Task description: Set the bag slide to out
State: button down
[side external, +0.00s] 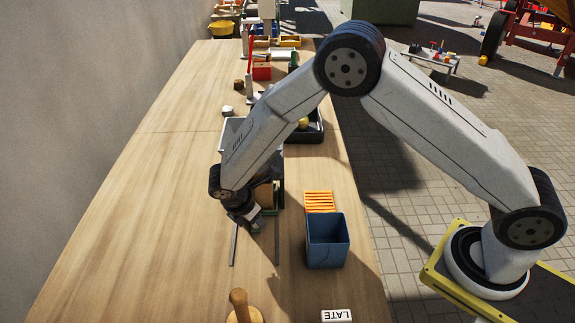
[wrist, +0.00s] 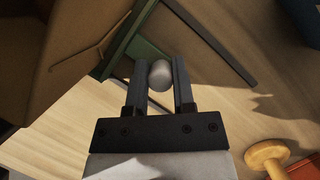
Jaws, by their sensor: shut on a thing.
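The bag slide shows as a green frame (wrist: 148,52) with dark rails; its left rail (side external: 234,244) and right rail (side external: 277,242) lie on the bench in the side view. A grey rounded knob (wrist: 160,76) stands at the frame's edge. A brown bag (side external: 264,194) sits on the slide, partly hidden by my arm; its side (wrist: 45,45) fills the upper left of the wrist view. My gripper (side external: 256,225) is low over the front of the slide. In the wrist view my gripper (wrist: 160,72) has its two fingers on either side of the knob, shut on it.
A blue bin (side external: 328,242) and an orange ribbed block (side external: 319,201) stand to the right of the slide. A wooden-handled tool (side external: 240,305) and a LATE sign (side external: 336,315) are at the near end. A black tray (side external: 315,130) lies behind. The bench left of the slide is clear.

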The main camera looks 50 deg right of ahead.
jog(key=s+a, duration=0.9)
jog(key=shift+s+a, duration=0.25)
jog(key=shift+a, duration=0.1)
jog(key=shift+c, duration=2.2)
grip_release()
jog(key=shift+d, duration=0.1)
jog(key=shift+r, duration=0.15)
jog(key=v, duration=0.7)
jog(key=shift+a+r, duration=0.2)
jog(key=shift+a, duration=0.05)
jog(key=shift+d, duration=0.1)
